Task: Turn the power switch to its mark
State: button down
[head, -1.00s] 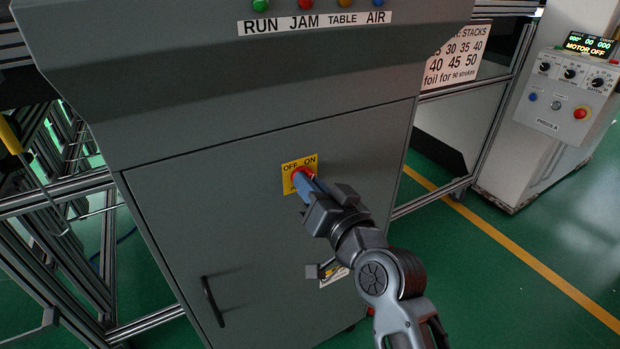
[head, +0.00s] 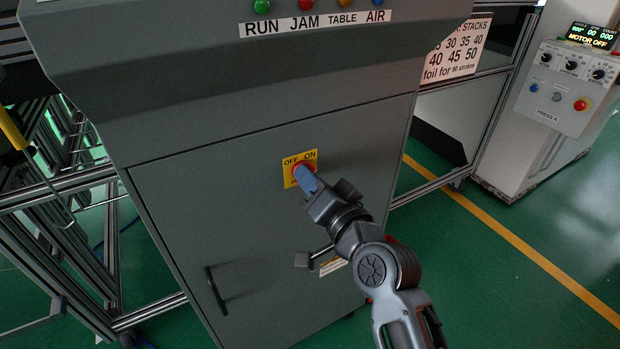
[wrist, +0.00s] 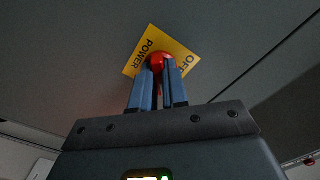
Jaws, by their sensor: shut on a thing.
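The power switch (head: 299,168) is a red knob on a yellow plate (head: 290,180) marked OFF and ON, on the grey cabinet door. In the wrist view the red knob (wrist: 160,58) shows between my fingertips, and the plate (wrist: 140,52) reads POWER and OFF. My gripper (head: 304,177) is shut on the knob with its blue fingers, reaching from the lower right. The fingers also show in the wrist view (wrist: 158,72). The fingers hide part of the knob, and I cannot tell which way it points.
The grey cabinet (head: 230,230) has a black door handle (head: 215,291) at lower left and a label RUN JAM TABLE AIR (head: 315,24) above. A white press control box (head: 560,90) stands at the right. Green floor (head: 470,270) is clear at the lower right.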

jog(key=c, duration=1.1)
grip_release()
jog(key=shift+c, duration=0.2)
jog(key=v, duration=0.7)
jog(key=shift+s+d+b, duration=0.25)
jog(key=shift+s+b, duration=0.1)
jog(key=shift+b, duration=0.05)
